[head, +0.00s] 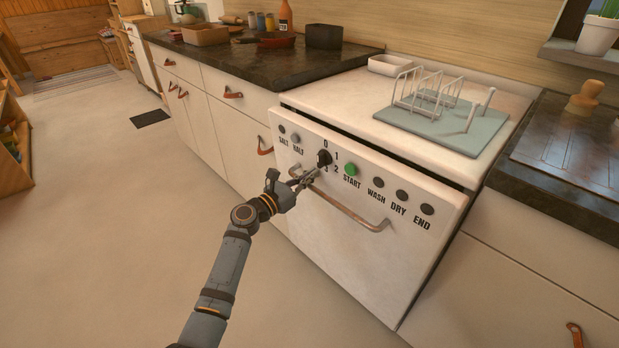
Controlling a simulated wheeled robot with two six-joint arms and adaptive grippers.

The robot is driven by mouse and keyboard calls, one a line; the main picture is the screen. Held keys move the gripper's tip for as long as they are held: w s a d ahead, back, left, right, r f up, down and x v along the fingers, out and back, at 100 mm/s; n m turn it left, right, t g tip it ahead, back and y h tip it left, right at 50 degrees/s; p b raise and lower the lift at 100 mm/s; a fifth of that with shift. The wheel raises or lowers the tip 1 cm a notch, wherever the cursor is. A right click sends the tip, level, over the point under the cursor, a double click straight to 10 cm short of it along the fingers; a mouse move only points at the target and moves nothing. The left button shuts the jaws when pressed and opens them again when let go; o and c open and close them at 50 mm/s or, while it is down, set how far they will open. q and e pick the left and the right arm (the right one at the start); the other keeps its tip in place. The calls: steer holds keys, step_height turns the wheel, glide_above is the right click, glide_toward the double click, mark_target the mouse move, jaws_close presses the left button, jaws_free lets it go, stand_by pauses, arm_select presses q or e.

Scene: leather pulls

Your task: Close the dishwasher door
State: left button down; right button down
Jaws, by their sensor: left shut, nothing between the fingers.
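The white dishwasher door (335,230) stands nearly upright in the head view. A dark gap shows along its top edge, under the white dishwasher top (335,100), so the door looks slightly ajar. My left gripper (308,176) is shut and empty at the door front, by the handle's left end and just below the knob. I cannot tell whether its fingertips touch the door. My right gripper is not in view.
A dish rack on a blue-grey mat (480,135) and a white dish (396,65) sit on the dishwasher top. Dark counters with cabinets flank it.

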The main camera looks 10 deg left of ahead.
arm_select(q)
steer(key=shift+w+d, duration=0.1)
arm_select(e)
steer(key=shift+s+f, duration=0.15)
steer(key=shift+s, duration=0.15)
